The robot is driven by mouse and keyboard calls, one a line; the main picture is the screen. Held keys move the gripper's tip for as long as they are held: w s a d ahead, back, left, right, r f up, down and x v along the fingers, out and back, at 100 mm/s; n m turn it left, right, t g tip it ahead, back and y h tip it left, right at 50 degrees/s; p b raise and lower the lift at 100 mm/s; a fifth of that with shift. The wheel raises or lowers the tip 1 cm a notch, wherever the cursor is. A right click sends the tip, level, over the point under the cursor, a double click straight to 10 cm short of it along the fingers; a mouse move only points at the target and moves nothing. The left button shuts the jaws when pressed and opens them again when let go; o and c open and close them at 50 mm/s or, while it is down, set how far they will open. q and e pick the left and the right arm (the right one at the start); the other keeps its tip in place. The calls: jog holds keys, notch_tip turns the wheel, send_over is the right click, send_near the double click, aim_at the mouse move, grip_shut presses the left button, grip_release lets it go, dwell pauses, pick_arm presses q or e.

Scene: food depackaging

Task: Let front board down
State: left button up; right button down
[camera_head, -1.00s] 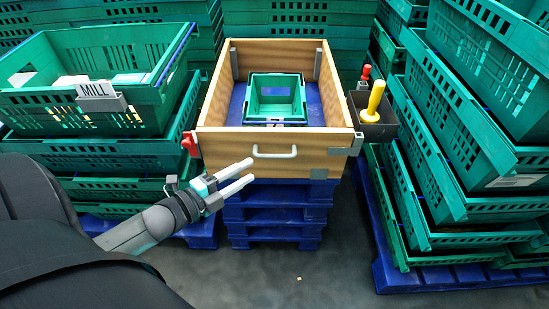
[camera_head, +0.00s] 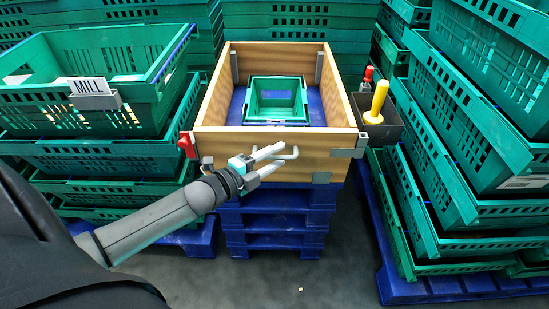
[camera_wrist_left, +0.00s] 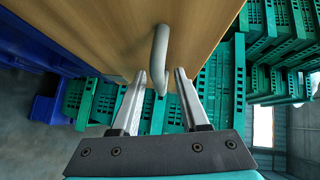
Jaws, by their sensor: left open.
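The front board (camera_head: 320,150) is the upright light wooden front of a box on blue pallets. It carries a pale bar handle (camera_head: 291,153), partly hidden behind my left gripper in the head view. My left gripper (camera_head: 279,157) is open in front of the board, its fingers at the handle's left part. In the left wrist view the board (camera_wrist_left: 110,30) fills the top and the handle (camera_wrist_left: 160,50) reaches down toward the gap between the open fingertips (camera_wrist_left: 160,78). Whether the fingers touch the handle I cannot tell. My right gripper is not in view.
A red latch (camera_head: 186,145) sits at the board's left end and a grey metal corner (camera_head: 348,153) at its right. A green crate (camera_head: 277,84) stands inside the box. A dark holder (camera_head: 381,129) with yellow and red handles hangs at the right. Green crate stacks flank both sides.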

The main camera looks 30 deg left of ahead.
pick_arm(q)
jog(key=shift+c, duration=0.4)
grip_shut()
dwell(1.0)
